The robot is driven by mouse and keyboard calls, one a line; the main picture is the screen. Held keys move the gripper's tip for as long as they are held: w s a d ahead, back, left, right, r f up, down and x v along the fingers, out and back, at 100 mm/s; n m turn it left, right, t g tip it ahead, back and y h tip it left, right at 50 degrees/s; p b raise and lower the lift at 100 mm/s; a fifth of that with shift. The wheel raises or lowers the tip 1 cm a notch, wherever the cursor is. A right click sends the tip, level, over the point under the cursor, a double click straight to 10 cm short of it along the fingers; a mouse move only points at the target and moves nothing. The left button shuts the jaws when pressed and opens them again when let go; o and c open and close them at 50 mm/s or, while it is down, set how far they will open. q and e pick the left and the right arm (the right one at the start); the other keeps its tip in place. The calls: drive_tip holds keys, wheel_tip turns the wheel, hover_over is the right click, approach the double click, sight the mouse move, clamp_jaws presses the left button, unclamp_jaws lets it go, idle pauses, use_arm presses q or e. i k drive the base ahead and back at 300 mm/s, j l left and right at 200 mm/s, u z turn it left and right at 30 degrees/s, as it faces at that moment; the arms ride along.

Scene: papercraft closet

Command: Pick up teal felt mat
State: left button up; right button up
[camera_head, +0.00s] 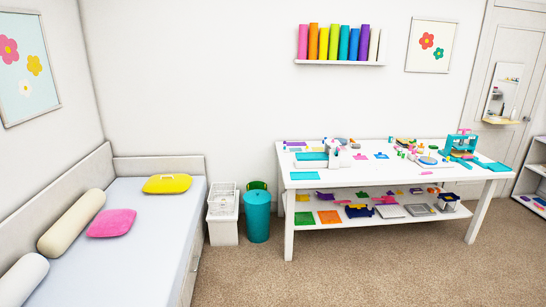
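Several flat teal pieces lie on the white craft table (390,175). One teal rectangle (304,176) is at the table's front left corner. One more flat teal piece (498,167) is at the table's right end. I cannot tell from this distance which of them is the felt mat. Neither of my grippers is in view.
A teal bin (257,217) and a white basket (222,214) stand left of the table. A bed (150,230) with cushions fills the left side. A teal press (460,143) stands at the table's right. Carpet (370,270) in front is clear.

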sight(306, 175)
drive_tip(key=i+l+z, duration=0.1)
drive_tip(key=i, duration=1.2)
drive_tip(key=i+l+z, duration=0.1)
drive_tip(key=i, duration=1.25)
drive_tip(key=i+j+z, duration=0.35)
drive_tip(key=i+j, duration=0.15)
drive_tip(key=i, duration=0.2)
drive_tip(key=i+j+z, duration=0.3)
drive_tip(key=i+j, duration=0.4)
drive_tip(key=i+j+z, duration=0.35)
drive_tip(key=i+j, duration=0.2)
drive_tip(key=j, duration=0.25)
